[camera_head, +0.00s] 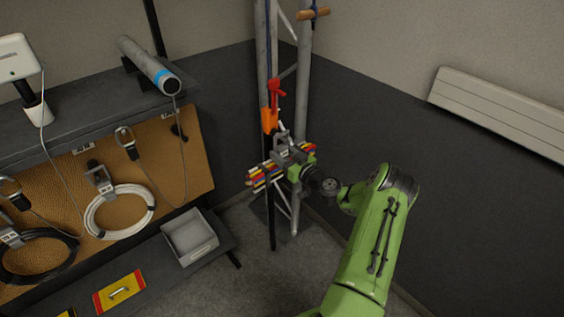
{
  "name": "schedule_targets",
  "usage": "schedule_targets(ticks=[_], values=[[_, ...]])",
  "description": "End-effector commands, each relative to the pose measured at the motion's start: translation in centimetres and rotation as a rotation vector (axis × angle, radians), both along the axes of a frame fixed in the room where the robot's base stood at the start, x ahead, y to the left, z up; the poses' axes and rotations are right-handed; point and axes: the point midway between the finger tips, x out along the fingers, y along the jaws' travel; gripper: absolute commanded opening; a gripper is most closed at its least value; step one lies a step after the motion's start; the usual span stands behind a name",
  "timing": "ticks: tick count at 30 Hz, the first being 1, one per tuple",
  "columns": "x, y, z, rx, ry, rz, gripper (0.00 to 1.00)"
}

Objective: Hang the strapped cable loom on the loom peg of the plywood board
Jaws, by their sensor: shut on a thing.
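The cable loom (262,178) is a short bundle of red, yellow, blue and white strands in front of the truss, near the picture's middle. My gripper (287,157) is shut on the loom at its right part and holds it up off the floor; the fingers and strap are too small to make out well. The plywood board (200,165) stands on the left, apart from the loom. A dark peg (178,130) shows at its upper right under a small label. I cannot read the labels, so I cannot tell for sure which peg is the loom peg.
White (118,212) and black (38,256) cable coils hang on the board. A grey shelf (95,118) juts above it, bearing a grey cylinder (150,66). A grey tray (190,237) sits below. The truss (303,75) stands behind the loom, with an orange-red tool (271,108).

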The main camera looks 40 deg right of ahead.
Motion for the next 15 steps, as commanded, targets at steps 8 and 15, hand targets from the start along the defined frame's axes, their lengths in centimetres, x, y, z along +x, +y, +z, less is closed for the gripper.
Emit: schedule_targets(ticks=[8, 15], values=[[0.1, 0.0, 1.6, -0.002, -0.008, 0.0, 0.0], [0.1, 0.0, 2.8, -0.002, -0.008, 0.0, 0.0]])
